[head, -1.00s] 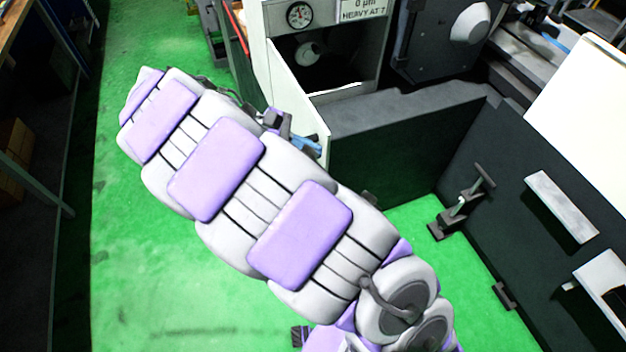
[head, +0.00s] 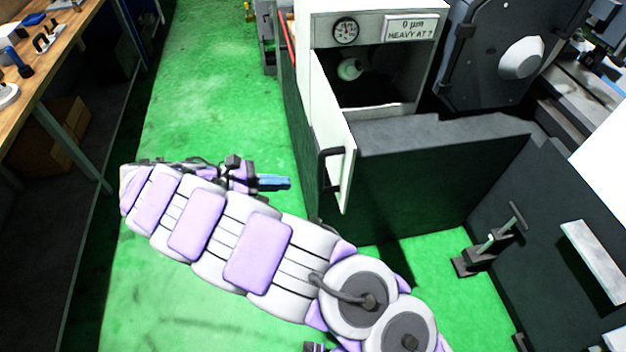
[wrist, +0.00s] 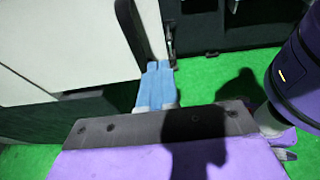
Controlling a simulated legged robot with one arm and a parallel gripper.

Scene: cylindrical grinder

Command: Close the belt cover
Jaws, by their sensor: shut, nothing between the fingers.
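The belt cover (head: 335,125) is a white hinged panel on the front of the grinder housing. It stands open, swung out from a dark opening (head: 375,85). A dark bar handle (head: 329,170) is on its outer face near the free edge. My gripper (head: 289,183) has blue fingers, closed together and empty, left of the handle in the head view. In the wrist view, the blue fingertips (wrist: 158,65) lie by the lower end of the dark handle (wrist: 143,30), with the white cover (wrist: 80,40) to the left. I cannot tell whether they touch it.
A wooden workbench (head: 50,45) stands at the left, with a cardboard box (head: 50,135) beneath it. Green floor (head: 200,90) is clear between bench and grinder. The dark machine base (head: 420,185) and a pedal-like fixture (head: 490,240) are at the right.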

